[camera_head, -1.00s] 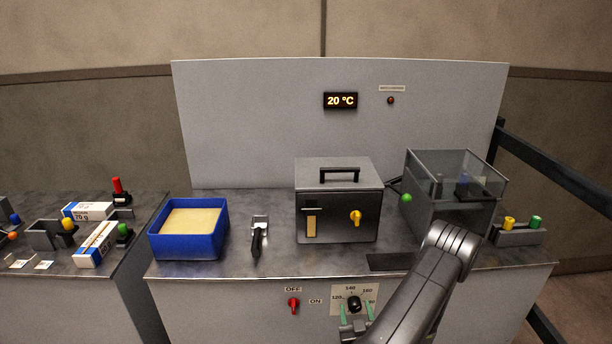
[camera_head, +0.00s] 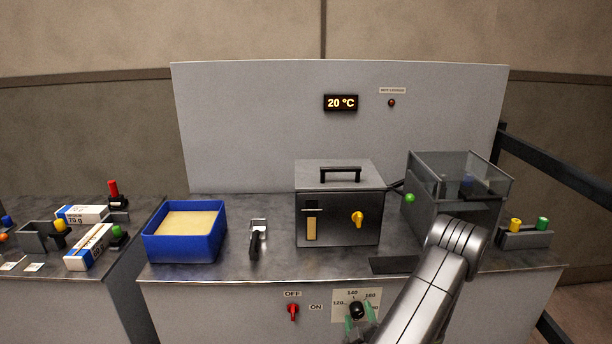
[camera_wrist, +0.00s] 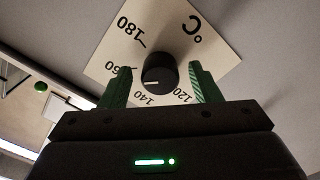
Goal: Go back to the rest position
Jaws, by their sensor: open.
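My gripper (camera_head: 361,328) is at the front panel of the bench, low in the head view, with its green fingers on either side of the black temperature knob (camera_head: 357,309). In the wrist view my gripper (camera_wrist: 158,88) is open, and the knob (camera_wrist: 160,75) stands between and beyond the fingertips. I cannot tell whether a finger touches it. The dial plate (camera_wrist: 110,62) is pale with marks such as 120, 140 and 180. My arm reaches in from the lower right of the head view.
On the bench stand a blue bin (camera_head: 188,252), a grey box with a handle (camera_head: 339,219), a clear-walled container (camera_head: 455,211) and a small black-handled tool (camera_head: 255,243). A red switch (camera_head: 293,312) is left of the dial. The display (camera_head: 341,103) reads 20 °C. A barrier rail (camera_head: 560,170) runs at right.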

